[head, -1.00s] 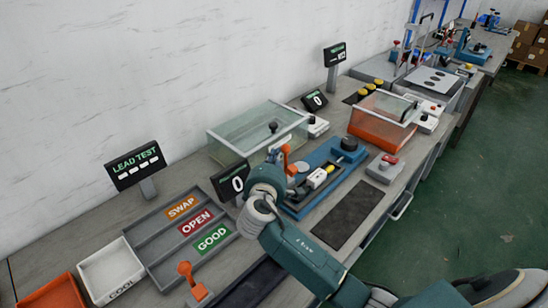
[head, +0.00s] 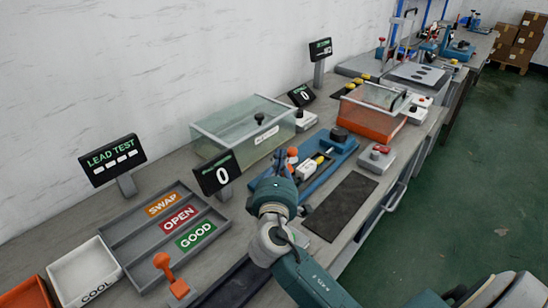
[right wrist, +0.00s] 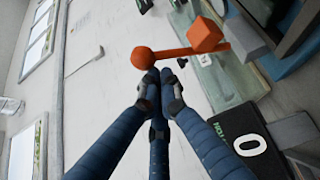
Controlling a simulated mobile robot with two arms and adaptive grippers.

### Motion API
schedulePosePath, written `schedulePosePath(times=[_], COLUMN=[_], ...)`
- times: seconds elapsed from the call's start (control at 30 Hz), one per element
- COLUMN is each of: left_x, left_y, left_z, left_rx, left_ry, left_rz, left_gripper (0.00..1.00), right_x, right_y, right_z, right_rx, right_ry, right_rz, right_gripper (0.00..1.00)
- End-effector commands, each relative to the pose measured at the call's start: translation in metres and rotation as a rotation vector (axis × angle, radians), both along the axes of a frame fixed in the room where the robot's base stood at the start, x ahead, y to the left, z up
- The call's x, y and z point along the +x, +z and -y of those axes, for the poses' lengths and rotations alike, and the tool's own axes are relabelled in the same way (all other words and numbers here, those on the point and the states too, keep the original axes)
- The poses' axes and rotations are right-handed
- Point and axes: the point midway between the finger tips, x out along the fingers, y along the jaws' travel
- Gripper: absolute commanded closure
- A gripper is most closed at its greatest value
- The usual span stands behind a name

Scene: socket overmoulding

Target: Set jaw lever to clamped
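The orange jaw lever (head: 292,156) stands at the near-left part of the blue fixture (head: 338,148). In the right wrist view its round knob (right wrist: 142,58) and orange arm (right wrist: 183,50) show just past my fingertips. Whether the tips touch the knob I cannot tell. My left gripper is not in view.
A counter display reading 0 (head: 217,174) stands left of my right gripper. A clear-covered box (head: 240,130) is behind it. A second orange lever (head: 165,266) stands at the front left. A dark mat (head: 341,205) lies to the right of my gripper.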

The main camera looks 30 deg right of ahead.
Motion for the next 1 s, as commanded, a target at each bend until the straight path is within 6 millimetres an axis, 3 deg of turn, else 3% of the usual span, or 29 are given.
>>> schedulePosePath(times=[0.4,1.0], left_x=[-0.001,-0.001], left_y=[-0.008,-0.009], left_z=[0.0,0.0], left_rx=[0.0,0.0], left_ry=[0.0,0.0], left_rz=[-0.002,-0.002], left_gripper=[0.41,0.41], right_x=[-0.014,-0.016], right_y=[-0.015,-0.017], right_z=[0.005,0.006], right_rx=[0.0,0.0], right_ry=[-0.001,0.0], right_rz=[0.0,-0.001], right_gripper=[1.0,1.0])
